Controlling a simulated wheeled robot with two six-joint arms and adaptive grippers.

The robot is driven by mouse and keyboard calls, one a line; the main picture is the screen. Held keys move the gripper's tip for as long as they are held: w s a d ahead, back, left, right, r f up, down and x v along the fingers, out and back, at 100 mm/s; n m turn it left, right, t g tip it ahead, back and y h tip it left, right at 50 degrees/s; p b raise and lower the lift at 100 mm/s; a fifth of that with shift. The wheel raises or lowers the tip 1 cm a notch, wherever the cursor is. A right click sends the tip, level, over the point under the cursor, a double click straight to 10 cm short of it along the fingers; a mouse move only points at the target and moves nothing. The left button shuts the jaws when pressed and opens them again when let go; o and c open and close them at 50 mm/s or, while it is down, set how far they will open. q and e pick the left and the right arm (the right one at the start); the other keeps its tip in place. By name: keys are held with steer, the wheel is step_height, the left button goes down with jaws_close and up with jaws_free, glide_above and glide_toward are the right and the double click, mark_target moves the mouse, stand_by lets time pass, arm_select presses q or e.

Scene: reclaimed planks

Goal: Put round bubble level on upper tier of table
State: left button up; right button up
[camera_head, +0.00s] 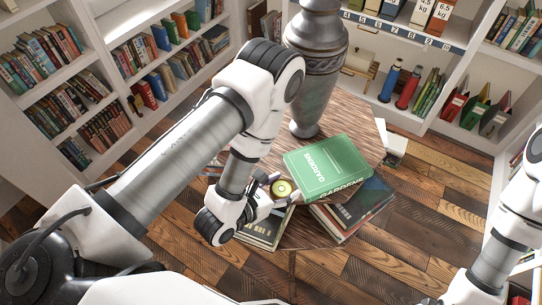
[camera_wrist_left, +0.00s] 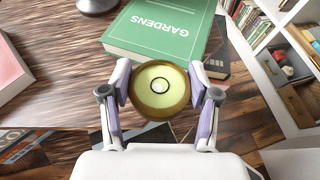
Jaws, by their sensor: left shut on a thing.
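The round bubble level (camera_head: 283,188) is a small disc with a yellow-green face and a brass-coloured rim. It also shows in the left wrist view (camera_wrist_left: 158,88), with a dark ring and a pale bubble near its middle. My left gripper (camera_wrist_left: 158,92) is shut on it, one finger at each side. In the head view the left gripper (camera_head: 272,187) holds it just left of the green book. The wooden table (camera_head: 345,103) has its upper tier under the vase and green book. I cannot tell the level's exact height above it. My right gripper is out of view.
A green book titled Gardens (camera_head: 327,166) lies near the level. A tall grey vase (camera_head: 316,65) stands behind it. Other books (camera_head: 352,212) lie lower, near the front edge. A pink-covered item (camera_wrist_left: 12,72) is at left in the wrist view. Bare wood (camera_wrist_left: 65,55) lies between.

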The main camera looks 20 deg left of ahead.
mark_target(265, 161)
arm_select(q)
steer(key=w+a+b, duration=0.1)
steer(key=b, duration=0.1)
steer(key=w+a+f+b, duration=0.1)
steer(key=b, duration=0.2)
steer(key=w+a+b, duration=0.2)
steer(key=shift+a+f+b, duration=0.1)
steer(key=shift+f+b, duration=0.2)
steer(key=w+a, duration=0.1)
steer(key=w+a+r+p, duration=0.1)
steer(key=shift+w+a+r, duration=0.1)
steer(key=shift+w+a, duration=0.05)
steer(key=shift+w, duration=0.25)
steer(key=w+a, duration=0.1)
steer(key=w+a+p, duration=0.1)
steer(key=w+a, duration=0.1)
steer(key=shift+w+a+f+p, duration=0.1)
steer(key=shift+a+f+p, duration=0.05)
steer(key=shift+f+p, duration=0.2)
step_height(265, 161, down, 4)
steer(key=shift+w+r, duration=0.1)
steer(key=shift+r, duration=0.05)
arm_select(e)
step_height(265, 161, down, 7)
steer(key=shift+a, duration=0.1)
arm_select(q)
steer(key=shift+f, duration=0.25)
steer(key=o, duration=1.2)
